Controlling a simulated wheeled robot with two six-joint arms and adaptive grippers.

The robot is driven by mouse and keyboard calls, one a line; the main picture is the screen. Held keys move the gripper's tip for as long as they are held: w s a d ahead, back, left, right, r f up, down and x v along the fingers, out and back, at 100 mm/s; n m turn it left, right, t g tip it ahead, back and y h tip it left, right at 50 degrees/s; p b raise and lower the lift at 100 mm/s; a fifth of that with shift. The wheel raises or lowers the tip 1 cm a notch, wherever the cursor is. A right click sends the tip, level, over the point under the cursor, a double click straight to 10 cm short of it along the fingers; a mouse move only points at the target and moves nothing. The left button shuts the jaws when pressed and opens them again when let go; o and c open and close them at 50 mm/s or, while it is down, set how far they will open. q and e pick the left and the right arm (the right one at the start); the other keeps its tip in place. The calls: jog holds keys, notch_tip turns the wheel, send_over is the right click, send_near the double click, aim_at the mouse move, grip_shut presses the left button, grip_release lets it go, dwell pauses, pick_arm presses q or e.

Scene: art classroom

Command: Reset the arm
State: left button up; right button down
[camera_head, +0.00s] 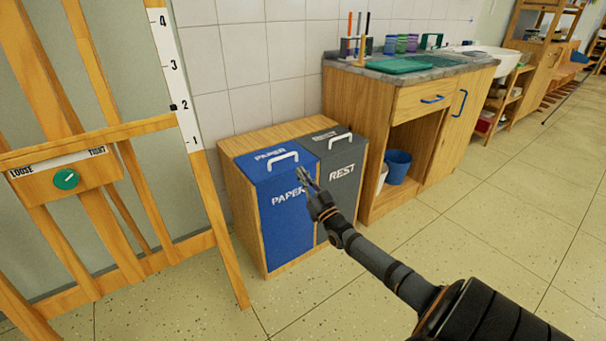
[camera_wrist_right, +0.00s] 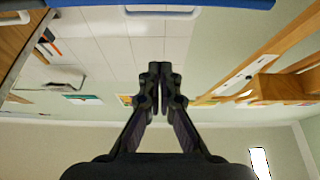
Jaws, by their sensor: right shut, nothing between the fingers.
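My right arm comes in from the lower right in the head view. Its gripper (camera_head: 307,180) is in front of the blue PAPER bin (camera_head: 287,222), near the top of its front face. I cannot tell whether it touches the bin. In the right wrist view the two dark fingers (camera_wrist_right: 160,72) are together with nothing between them. Part of the blue bin with its white handle (camera_wrist_right: 160,11) shows at the top edge there. The grey REST bin (camera_head: 345,172) stands right beside the blue one, partly hidden by my arm. My left gripper is in neither view.
A wooden easel (camera_head: 206,195) with a scale and a green knob stands at left. A sink cabinet (camera_head: 379,100) with a blue bucket (camera_head: 397,166) in its opening stands behind the bins. Tiled floor (camera_head: 500,215) is clear at right.

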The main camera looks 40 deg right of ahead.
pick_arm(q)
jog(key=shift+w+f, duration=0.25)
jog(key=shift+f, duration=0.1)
